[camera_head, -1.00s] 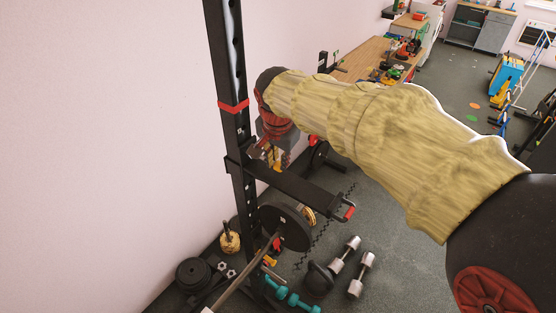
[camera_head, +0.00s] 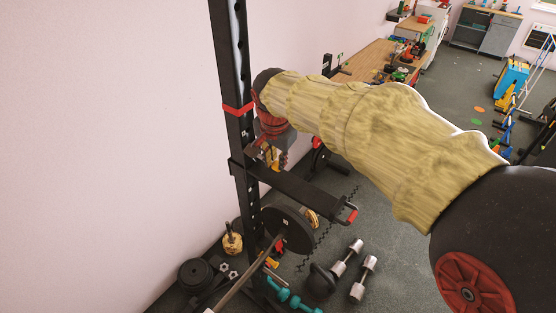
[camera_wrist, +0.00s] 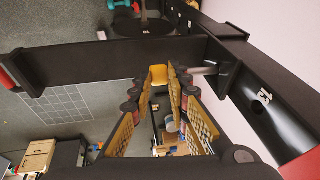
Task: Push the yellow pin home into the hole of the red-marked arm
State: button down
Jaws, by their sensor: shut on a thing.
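The red-marked arm (camera_head: 300,193) is a flat black bar with a red end. It juts from the black upright post (camera_head: 240,130), and in the wrist view the bar (camera_wrist: 110,62) crosses the upper part, its red end at the left. My gripper (camera_head: 272,157) is beside the post, above the bar. In the wrist view its fingertips are shut on the yellow pin (camera_wrist: 158,74). A short silver rod (camera_wrist: 203,71) shows right of the fingertips, at the bar's bracket by the post. The hole is hidden, and I cannot tell how deep the pin sits.
A red band (camera_head: 238,108) wraps the post above the bar. A barbell plate (camera_head: 287,229), dumbbells (camera_head: 363,278) and a kettlebell (camera_head: 321,280) are below. The pale wall (camera_head: 110,130) stands close on the left.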

aim_at(261, 157)
jog(key=shift+w+a+p, duration=0.35)
jog(key=shift+w+a, duration=0.55)
jog(key=shift+a, duration=0.25)
jog(key=shift+w+a+p, duration=0.35)
jog(key=shift+w+a, duration=0.5)
jog(key=shift+a, duration=0.25)
jog(key=c, duration=1.7)
grip_release()
jog(key=shift+o, duration=0.4)
jog(key=v, duration=1.2)
